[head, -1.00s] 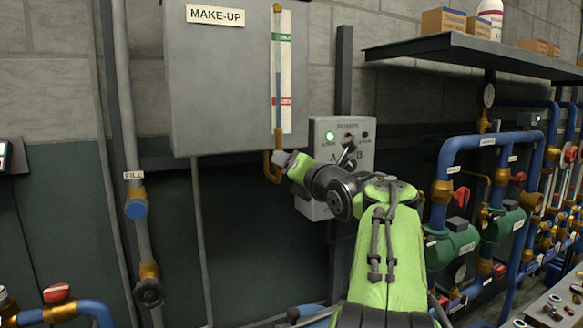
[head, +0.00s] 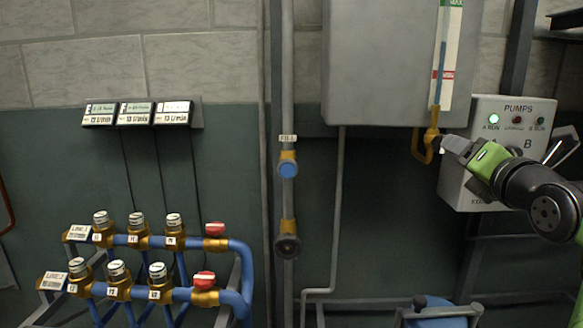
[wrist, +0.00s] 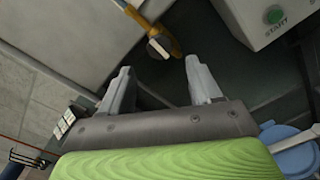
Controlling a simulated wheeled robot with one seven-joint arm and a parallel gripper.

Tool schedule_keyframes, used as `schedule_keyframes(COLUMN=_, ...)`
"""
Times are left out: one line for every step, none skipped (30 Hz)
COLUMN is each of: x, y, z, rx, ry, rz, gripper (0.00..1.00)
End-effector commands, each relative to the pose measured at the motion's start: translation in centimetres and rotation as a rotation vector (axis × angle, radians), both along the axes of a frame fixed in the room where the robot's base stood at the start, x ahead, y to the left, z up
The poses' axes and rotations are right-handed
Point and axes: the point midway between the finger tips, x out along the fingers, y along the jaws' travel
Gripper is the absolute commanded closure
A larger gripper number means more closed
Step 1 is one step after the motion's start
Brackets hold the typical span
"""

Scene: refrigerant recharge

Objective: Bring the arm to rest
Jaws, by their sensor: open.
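My gripper (head: 447,143) is at the right of the head view, at the end of my green and black arm. It is just right of the brass fitting (head: 431,134) under the sight tube, in front of the pump panel's left edge. In the wrist view, my gripper (wrist: 162,72) has its two grey fingers spread apart with nothing between them. A brass pipe with a pale, round-ended piece (wrist: 158,47) shows beyond the fingertips. I cannot tell whether the gripper touches the fitting.
The grey make-up tank (head: 385,60) and the pump panel (head: 485,120) with a lit green lamp are close to the arm. A fill pipe (head: 287,205) stands left of them. Blue pipework (head: 190,240) with gauges and red-handled valves is at lower left. Dark wall lies between.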

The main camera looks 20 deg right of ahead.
Motion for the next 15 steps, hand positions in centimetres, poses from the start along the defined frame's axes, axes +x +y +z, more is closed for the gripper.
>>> schedule_keyframes(x=0.1, y=0.3, z=-0.1, rx=0.022, ry=0.0, rz=0.004, gripper=0.37)
schedule_keyframes(x=0.2, y=0.8, z=-0.4, rx=0.059, ry=-0.001, rz=0.009, gripper=0.37)
schedule_keyframes(x=0.3, y=1.8, z=-0.8, rx=0.14, ry=-0.004, rz=0.017, gripper=0.37)
schedule_keyframes(x=0.5, y=2.9, z=-1.4, rx=0.227, ry=-0.001, rz=0.025, gripper=0.37)
schedule_keyframes(x=0.6, y=4.3, z=-2.2, rx=0.334, ry=0.003, rz=0.031, gripper=0.37)
schedule_keyframes(x=0.7, y=6.4, z=-3.5, rx=0.499, ry=0.014, rz=0.034, gripper=0.37)
schedule_keyframes(x=0.6, y=8.2, z=-4.7, rx=0.633, ry=0.028, rz=0.032, gripper=0.37)
schedule_keyframes(x=0.4, y=9.9, z=-6.0, rx=0.767, ry=0.047, rz=0.021, gripper=0.37)
schedule_keyframes(x=0.0, y=12.3, z=-7.8, rx=0.941, ry=0.075, rz=-0.003, gripper=0.37)
schedule_keyframes(x=-0.5, y=14.0, z=-9.2, rx=1.067, ry=0.099, rz=-0.03, gripper=0.37)
schedule_keyframes(x=-1.2, y=15.7, z=-10.6, rx=1.188, ry=0.123, rz=-0.064, gripper=0.37)
schedule_keyframes(x=-2.2, y=17.9, z=-12.6, rx=1.341, ry=0.158, rz=-0.122, gripper=0.37)
schedule_keyframes(x=-3.1, y=19.5, z=-14.1, rx=1.449, ry=0.183, rz=-0.174, gripper=0.37)
schedule_keyframes(x=-4.2, y=20.9, z=-15.6, rx=1.547, ry=0.206, rz=-0.232, gripper=0.37)
schedule_keyframes(x=-5.7, y=22.6, z=-17.6, rx=1.667, ry=0.23, rz=-0.322, gripper=0.37)
